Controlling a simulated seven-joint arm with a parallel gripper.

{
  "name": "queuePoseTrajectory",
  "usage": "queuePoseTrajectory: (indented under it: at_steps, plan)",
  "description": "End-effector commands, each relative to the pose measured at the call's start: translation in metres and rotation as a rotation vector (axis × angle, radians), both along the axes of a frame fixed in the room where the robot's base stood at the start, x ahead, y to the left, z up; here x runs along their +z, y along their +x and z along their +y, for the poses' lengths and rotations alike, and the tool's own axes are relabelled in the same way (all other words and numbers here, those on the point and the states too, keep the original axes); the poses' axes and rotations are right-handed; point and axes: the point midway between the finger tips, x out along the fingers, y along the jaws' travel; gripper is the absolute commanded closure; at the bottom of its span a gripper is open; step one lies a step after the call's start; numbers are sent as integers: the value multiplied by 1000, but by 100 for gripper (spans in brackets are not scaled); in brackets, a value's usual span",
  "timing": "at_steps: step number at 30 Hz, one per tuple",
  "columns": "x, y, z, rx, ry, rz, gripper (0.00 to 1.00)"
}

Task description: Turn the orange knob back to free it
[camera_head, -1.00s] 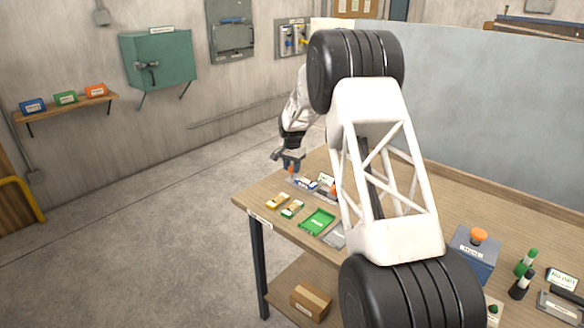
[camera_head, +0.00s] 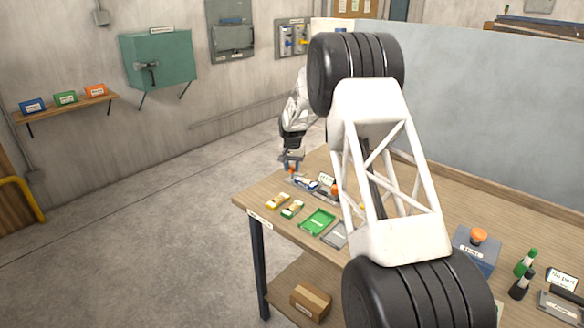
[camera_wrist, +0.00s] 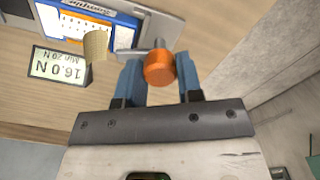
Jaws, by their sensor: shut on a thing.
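The orange knob (camera_wrist: 160,68) sits on a metal rod at the edge of a grey fixture (camera_wrist: 160,28) in the wrist view. My gripper (camera_wrist: 160,72) has its two blue fingers closed on the knob, one on each side. In the head view my gripper (camera_head: 292,166) is at the far left edge of the table, where the knob is small and mostly hidden. The fixture holds a blue and white labelled piece (camera_wrist: 82,25). A small display (camera_wrist: 60,64) beside it reads 16.0 N, Min 20 N, upside down in the wrist view.
A tan cylinder (camera_wrist: 95,45) stands close to the knob. Yellow and green pieces (camera_head: 278,201), a green tray (camera_head: 318,221) and a grey plate (camera_head: 337,235) lie nearer on the table. A blue box with an orange button (camera_head: 478,236) stands at right.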

Motion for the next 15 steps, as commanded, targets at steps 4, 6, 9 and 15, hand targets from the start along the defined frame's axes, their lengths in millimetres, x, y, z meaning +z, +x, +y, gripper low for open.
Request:
queuePoseTrajectory:
  at_steps: [4, 6, 9, 15]
  plan:
    - [0, 0, 0, 137, 0, 0, 90]
    - [0, 0, 0, 204, 0, -1, 90]
    - [0, 0, 0, 299, 0, 0, 90]
    - [0, 0, 0, 489, 0, 0, 90]
